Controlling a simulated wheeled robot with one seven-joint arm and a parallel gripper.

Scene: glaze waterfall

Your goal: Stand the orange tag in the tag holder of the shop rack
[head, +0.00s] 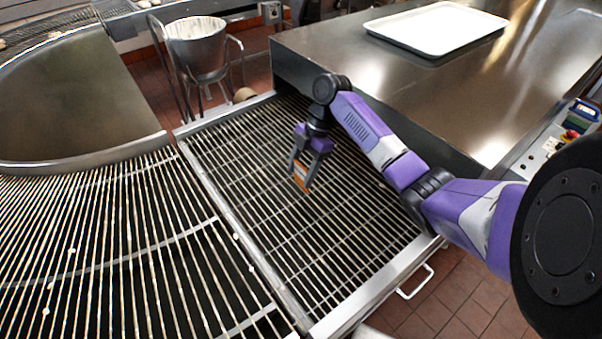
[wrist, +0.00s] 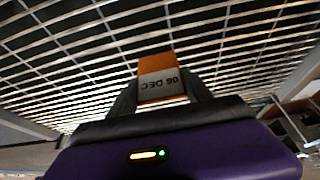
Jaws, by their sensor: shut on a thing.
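The orange tag (head: 302,177) is in my gripper (head: 301,172), above the wire rack in the middle of the head view. In the wrist view the tag (wrist: 161,80) is orange with a pale label reading "06 DEC", upside down in the picture. My gripper (wrist: 162,95) is shut on it, one finger on either side. The tag looks clear of the wires, but the exact height is hard to tell. I cannot make out a tag holder in either view.
The wire rack (head: 229,170) lies under my gripper, with a curved conveyor (head: 90,240) to its left. A steel table (head: 330,55) with a white tray (head: 437,28) stands behind to the right. A steel bucket (head: 197,45) stands at the back left.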

